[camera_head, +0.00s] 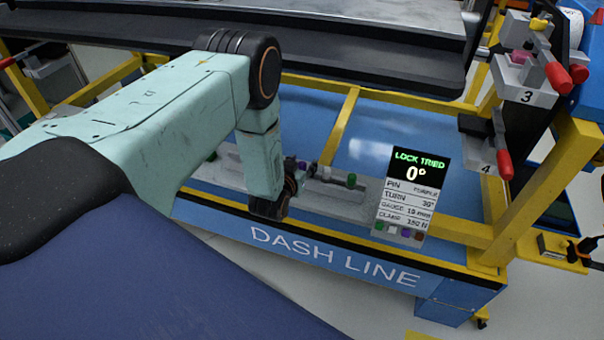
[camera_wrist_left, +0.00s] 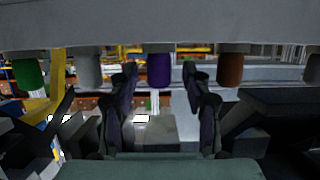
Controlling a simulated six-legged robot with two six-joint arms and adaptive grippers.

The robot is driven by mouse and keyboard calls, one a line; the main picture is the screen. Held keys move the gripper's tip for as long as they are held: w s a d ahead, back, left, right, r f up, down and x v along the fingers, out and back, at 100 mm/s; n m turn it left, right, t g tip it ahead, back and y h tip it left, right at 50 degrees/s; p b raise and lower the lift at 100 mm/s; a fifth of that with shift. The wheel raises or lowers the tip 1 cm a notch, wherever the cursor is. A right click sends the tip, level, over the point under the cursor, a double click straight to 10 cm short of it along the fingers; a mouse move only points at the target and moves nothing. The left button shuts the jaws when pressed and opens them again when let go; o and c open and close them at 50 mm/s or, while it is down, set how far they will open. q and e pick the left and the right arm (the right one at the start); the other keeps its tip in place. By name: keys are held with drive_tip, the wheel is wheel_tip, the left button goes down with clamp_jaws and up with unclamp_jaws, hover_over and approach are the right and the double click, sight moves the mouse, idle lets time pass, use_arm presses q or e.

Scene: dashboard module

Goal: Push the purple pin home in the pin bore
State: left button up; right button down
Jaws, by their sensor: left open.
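In the left wrist view the purple pin (camera_wrist_left: 158,70) shows against a long grey bar (camera_wrist_left: 160,30), in a row with other coloured pins. The two dark fingers of my left gripper (camera_wrist_left: 159,82) stand apart, one on each side of the purple pin, with gaps visible. In the head view my left gripper (camera_head: 272,206) is low over the front of the blue bench, mostly hidden by its own arm. A small purple piece (camera_head: 302,166) shows just right of my arm. I cannot make out the pin bore. My right gripper is not in view.
A green pin (camera_wrist_left: 28,74), a pale pin (camera_wrist_left: 88,70) and a brown pin (camera_wrist_left: 230,69) flank the purple one. A display panel (camera_head: 412,190) reads "LOCK TRIED 0°". Yellow frame posts (camera_head: 562,165) and clamps with red handles (camera_head: 557,76) stand at right.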

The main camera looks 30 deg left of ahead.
use_arm(q)
drive_tip(key=shift+w+a, duration=0.1)
drive_tip(key=shift+w, duration=0.05)
drive_tip(key=shift+r, duration=0.1)
drive_tip(key=shift+c, duration=0.4)
drive_tip(key=c, duration=0.3)
clamp_jaws()
